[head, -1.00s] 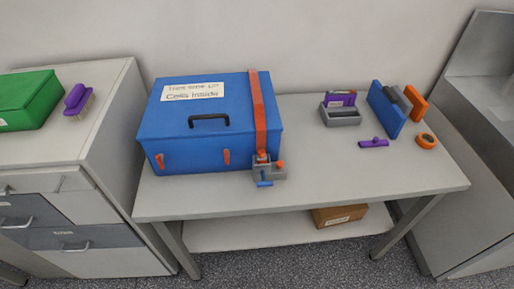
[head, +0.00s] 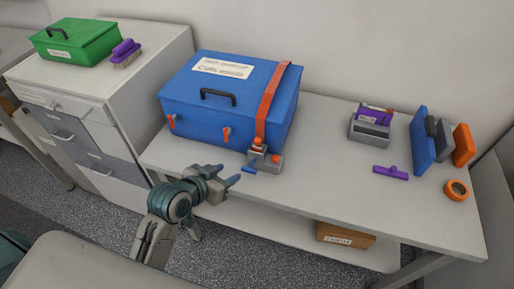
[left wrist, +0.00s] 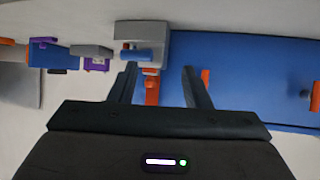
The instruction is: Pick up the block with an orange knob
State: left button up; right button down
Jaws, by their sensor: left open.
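The block with an orange knob (head: 270,163) is a small grey piece on the table against the front right of the blue box, below the orange strap. A small blue handle sticks out of its front. My left gripper (head: 227,175) is open and empty, left of the block and in front of the box, with its fingers pointing right. In the left wrist view, the grey block (left wrist: 146,31) shows beyond the open fingers (left wrist: 160,69), nearer the left finger. My right gripper is not in view.
The blue box (head: 195,132) with a black handle stands behind. On the table's right are a grey holder (head: 368,132), a purple tool (head: 391,172), upright panels (head: 423,140) and an orange tape roll (head: 456,190). The table front (head: 330,205) is clear.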

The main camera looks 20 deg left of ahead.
pick_arm(q)
jog(key=t+h, duration=0.1)
send_near(256, 142)
jog(key=shift+w+d+f+m+t+p, duration=0.15)
jog(key=shift+w+d+f+p, duration=0.1)
jog(key=shift+w+f, duration=0.35)
jog(key=shift+w+d+f+m+t+p, duration=0.15)
jog(key=shift+w+d+f+p, duration=0.1)
jog(key=shift+w+f, duration=0.35)
jog(key=shift+w+d, duration=0.15)
jog(key=shift+w, duration=0.4)
jog(key=p+x, duration=0.2)
jog(key=x, duration=0.2)
jog(key=shift+w+f, duration=0.1)
jog(key=shift+w, duration=0.25)
jog(key=shift+s, duration=0.1)
jog(key=c, duration=0.3)
grip_shut()
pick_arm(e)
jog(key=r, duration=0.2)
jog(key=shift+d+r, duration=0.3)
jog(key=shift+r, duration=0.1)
